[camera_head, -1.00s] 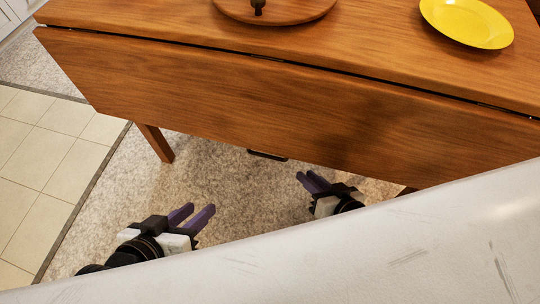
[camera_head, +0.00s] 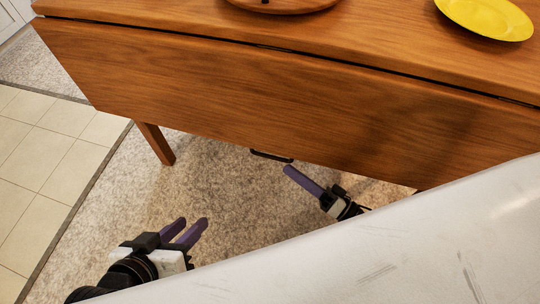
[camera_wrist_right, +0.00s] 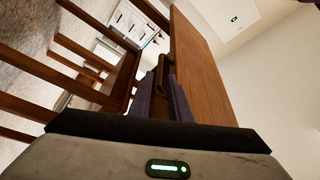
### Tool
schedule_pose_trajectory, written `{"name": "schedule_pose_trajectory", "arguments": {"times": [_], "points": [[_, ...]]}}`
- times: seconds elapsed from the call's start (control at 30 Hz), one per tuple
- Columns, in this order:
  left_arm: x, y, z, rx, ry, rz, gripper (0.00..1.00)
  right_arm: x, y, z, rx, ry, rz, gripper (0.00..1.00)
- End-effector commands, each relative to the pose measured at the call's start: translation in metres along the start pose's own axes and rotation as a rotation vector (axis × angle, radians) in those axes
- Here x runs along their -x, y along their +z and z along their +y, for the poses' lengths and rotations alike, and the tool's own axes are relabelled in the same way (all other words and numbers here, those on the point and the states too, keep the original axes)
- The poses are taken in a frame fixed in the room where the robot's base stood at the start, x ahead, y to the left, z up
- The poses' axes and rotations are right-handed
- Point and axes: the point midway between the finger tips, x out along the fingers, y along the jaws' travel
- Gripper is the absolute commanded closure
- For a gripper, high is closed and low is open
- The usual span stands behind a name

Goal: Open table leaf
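The wooden table leaf (camera_head: 250,105) hangs down from the front edge of the tabletop (camera_head: 180,10). A dark handle (camera_head: 271,156) sits at its lower edge. My left gripper (camera_head: 192,222) is open and empty, lower left above the carpet, away from the leaf.
A yellow plate (camera_head: 487,17) and a round wooden board (camera_head: 285,3) stand on the tabletop. A table leg (camera_head: 156,143) is left of the handle. Wooden chair-like bars (camera_wrist_right: 70,75) show in the right wrist view. Carpet (camera_head: 215,175) below is clear.

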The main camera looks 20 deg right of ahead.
Motion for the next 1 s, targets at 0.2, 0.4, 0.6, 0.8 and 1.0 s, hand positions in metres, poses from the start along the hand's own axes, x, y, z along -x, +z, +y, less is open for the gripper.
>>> {"name": "schedule_pose_trajectory", "arguments": {"times": [0.2, 0.4, 0.6, 0.8, 1.0], "points": [[0.000, 0.000, 0.000, 0.000, 0.000, 0.000, 0.69, -0.044, 0.000, -0.001, 0.001, -0.003, 0.001, 0.83], [0.000, -0.001, 0.001, 0.001, 0.003, 0.005, 0.69, -0.070, 0.000, 0.000, 0.001, -0.001, 0.001, 0.83], [0.000, -0.001, 0.001, 0.002, 0.004, 0.006, 0.69, -0.079, 0.000, 0.000, 0.001, 0.001, 0.000, 0.83], [0.000, -0.001, 0.001, 0.003, 0.004, 0.007, 0.69, -0.079, 0.000, 0.000, 0.001, 0.001, 0.000, 0.83], [0.000, -0.001, 0.001, 0.002, 0.004, 0.007, 0.69, -0.078, 0.000, 0.000, 0.001, 0.001, 0.001, 1.00]]}}
